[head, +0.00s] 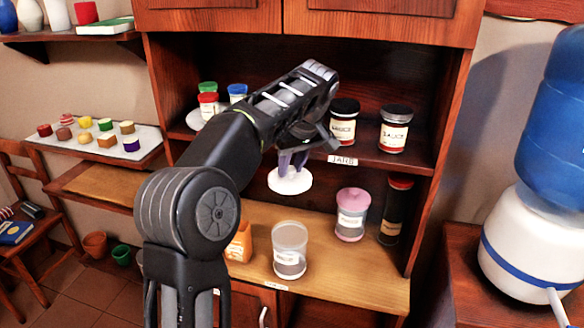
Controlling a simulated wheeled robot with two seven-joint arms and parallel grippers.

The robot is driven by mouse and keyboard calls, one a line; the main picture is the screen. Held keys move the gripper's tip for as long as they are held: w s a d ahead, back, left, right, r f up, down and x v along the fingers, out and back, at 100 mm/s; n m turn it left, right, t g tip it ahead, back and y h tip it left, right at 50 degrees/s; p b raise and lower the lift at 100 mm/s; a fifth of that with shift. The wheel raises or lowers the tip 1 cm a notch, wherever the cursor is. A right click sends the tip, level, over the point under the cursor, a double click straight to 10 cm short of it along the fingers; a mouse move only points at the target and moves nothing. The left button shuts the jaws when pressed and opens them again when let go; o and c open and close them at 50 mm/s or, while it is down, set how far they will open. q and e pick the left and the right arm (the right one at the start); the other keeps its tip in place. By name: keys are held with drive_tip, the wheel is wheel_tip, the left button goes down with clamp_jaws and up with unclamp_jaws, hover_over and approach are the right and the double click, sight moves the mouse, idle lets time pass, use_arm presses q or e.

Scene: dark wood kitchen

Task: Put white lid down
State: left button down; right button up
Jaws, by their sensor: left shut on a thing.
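The white lid (290,182) is a round white disc in the middle of the head view. My left gripper (291,158) is shut on it from above and holds it over the lower shelf (325,279) of the wooden cabinet. The lid looks roughly level and in the air. A clear, open-topped jar (290,249) with a pale label and grey contents stands on the shelf below and in front of the lid. My right gripper is not in the view.
On the lower shelf stand a pink-lidded jar (351,214), a dark bottle (394,210) and an orange container (240,243). Two sauce jars (395,129) (344,121) are on the upper shelf. Bare shelf shows right of the clear jar. A water dispenser (536,250) stands at right.

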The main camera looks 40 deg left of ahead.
use_arm(q)
drive_tip(key=s+d+f+m+t+h, duration=0.1)
drive_tip(key=s+d+f+m+h, duration=0.1)
drive_tip(key=d+f+m, duration=0.4)
drive_tip(key=s+d+f+m+t+h, duration=0.1)
drive_tip(key=d+f+m, duration=0.5)
drive_tip(key=d, duration=1)
wheel_tip(320, 180, down, 4)
drive_tip(key=shift+s+d+r+m+t+h, duration=0.2)
drive_tip(key=shift+s+d+m+t+h, duration=0.15)
drive_tip(key=shift+h, duration=0.25)
drive_tip(key=shift+d, duration=0.1)
